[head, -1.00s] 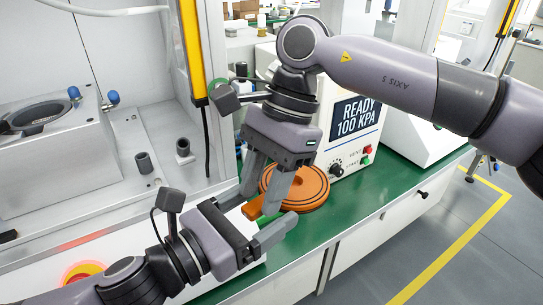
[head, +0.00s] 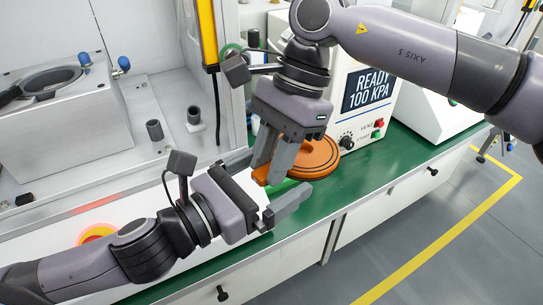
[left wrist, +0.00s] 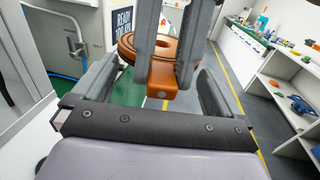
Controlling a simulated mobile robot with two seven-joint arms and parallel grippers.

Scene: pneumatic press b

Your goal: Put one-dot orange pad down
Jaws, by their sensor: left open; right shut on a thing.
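The orange pad (head: 318,160) is a round disc with a dark ring line and a block-like tab. In the left wrist view the pad (left wrist: 127,46) shows a small pale dot on the tab's end. My right gripper (head: 272,170) reaches down from above and is shut on the tab; its two fingers straddle it in the left wrist view. The disc is level, over or on the green bench top; I cannot tell whether it touches. My left gripper (head: 273,190) is open and empty, just in front of the tab, its fingers spread either side of it.
The press control box (head: 372,95) reads "READY 100 KPA" and stands close behind the pad. The green bench top (head: 345,190) is clear to the right of the pad. A metal fixture (head: 60,110) stands at left, with a red button (head: 97,234) near the front.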

